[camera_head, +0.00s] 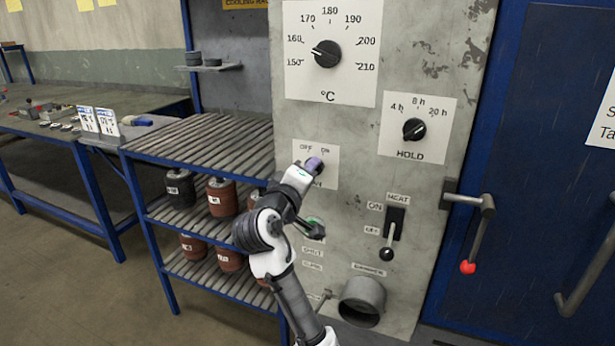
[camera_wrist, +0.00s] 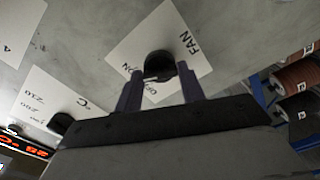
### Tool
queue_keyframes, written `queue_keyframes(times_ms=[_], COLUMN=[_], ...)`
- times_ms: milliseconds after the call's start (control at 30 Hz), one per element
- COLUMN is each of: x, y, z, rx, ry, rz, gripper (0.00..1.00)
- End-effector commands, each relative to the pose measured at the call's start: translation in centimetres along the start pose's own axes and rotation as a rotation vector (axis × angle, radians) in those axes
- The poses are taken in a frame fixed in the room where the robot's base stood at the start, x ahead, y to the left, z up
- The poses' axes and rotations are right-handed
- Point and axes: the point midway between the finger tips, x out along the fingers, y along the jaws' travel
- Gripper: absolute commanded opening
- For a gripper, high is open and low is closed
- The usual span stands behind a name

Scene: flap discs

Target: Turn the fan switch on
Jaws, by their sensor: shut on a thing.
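The fan switch is a black rotary knob (camera_wrist: 158,62) on a white plate marked FAN, OFF and ON in the wrist view. In the head view its plate (camera_head: 330,156) is on the grey panel, left of centre, with OFF on the left and ON on the right. My gripper (camera_head: 313,166) covers most of the knob there. In the wrist view my gripper's two dark fingers (camera_wrist: 158,76) are on either side of the knob, shut on it. The fingers partly hide the plate, and I cannot tell which mark the knob points to.
A temperature dial (camera_head: 327,54) is above and a HOLD dial (camera_head: 414,129) is to the right. A heat lever (camera_head: 388,252) is lower right. A slatted rack (camera_head: 205,150) with brown and black rolls stands left. A blue door (camera_head: 545,150) with a red-tipped handle is at right.

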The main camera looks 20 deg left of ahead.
Motion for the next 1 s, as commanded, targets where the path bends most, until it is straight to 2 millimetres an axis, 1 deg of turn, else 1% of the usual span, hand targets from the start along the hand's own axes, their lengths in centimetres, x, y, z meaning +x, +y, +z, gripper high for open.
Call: queue_keyframes(times_ms=[300,767,800,933,1000], x=[-0.01,-0.02,-0.02,-0.02,-0.01], y=[-0.06,-0.02,-0.02,-0.01,0.0], z=[-0.04,-0.05,-0.05,-0.04,-0.04], rx=[0.089,0.1,0.1,0.099,0.099], ry=[0.001,0.001,0.001,0.001,0.001], rz=[-0.001,-0.001,-0.001,0.0,0.0], gripper=[0.16,0.16,0.44,0.61,0.61])
